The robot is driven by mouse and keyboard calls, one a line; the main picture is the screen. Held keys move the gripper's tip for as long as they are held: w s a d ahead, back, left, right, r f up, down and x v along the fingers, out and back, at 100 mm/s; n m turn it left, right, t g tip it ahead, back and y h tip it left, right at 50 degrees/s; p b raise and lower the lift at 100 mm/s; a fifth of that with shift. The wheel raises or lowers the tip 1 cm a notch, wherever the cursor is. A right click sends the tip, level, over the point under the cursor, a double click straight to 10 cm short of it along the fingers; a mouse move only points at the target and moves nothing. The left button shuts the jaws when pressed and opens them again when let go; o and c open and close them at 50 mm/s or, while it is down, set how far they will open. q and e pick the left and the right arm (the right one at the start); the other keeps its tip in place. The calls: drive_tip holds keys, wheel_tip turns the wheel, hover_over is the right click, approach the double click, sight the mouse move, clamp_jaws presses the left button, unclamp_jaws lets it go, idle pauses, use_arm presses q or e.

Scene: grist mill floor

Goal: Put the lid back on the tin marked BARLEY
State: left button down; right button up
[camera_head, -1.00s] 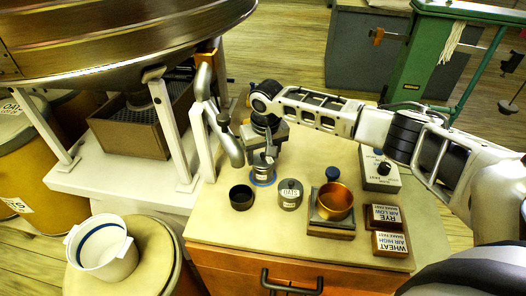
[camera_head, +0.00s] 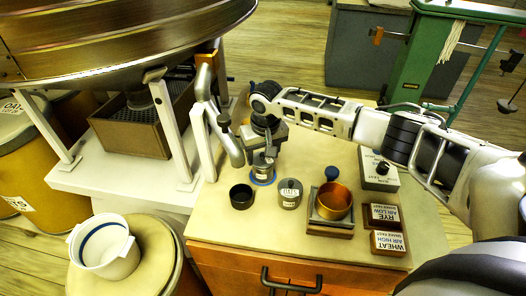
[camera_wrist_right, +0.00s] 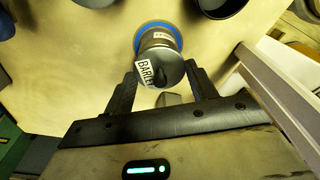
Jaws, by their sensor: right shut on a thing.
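The grey tin (camera_head: 263,176) stands upright on a blue ring on the bench. In the right wrist view the tin (camera_wrist_right: 158,38) shows beyond the grey lid (camera_wrist_right: 166,64), whose tag reads BARL, the rest being cut off. My right gripper (camera_head: 266,152) is above the tin, and in its wrist view its two dark fingers (camera_wrist_right: 163,84) are on either side of the lid, shut on it. The lid is over the tin's mouth; I cannot tell whether it is fully seated. My left gripper is not in view.
A dark open cup (camera_head: 241,196) and a lidded OATS tin (camera_head: 290,194) stand close in front. A brass pan (camera_head: 334,201) on a scale, RYE (camera_head: 381,216) and WHEAT (camera_head: 388,243) boxes stand to the right. A metal pipe (camera_head: 228,140) is close left of the gripper.

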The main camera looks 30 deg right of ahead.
idle(0.3)
drive_tip(key=o, duration=1.4)
drive_tip(key=shift+o, duration=0.2)
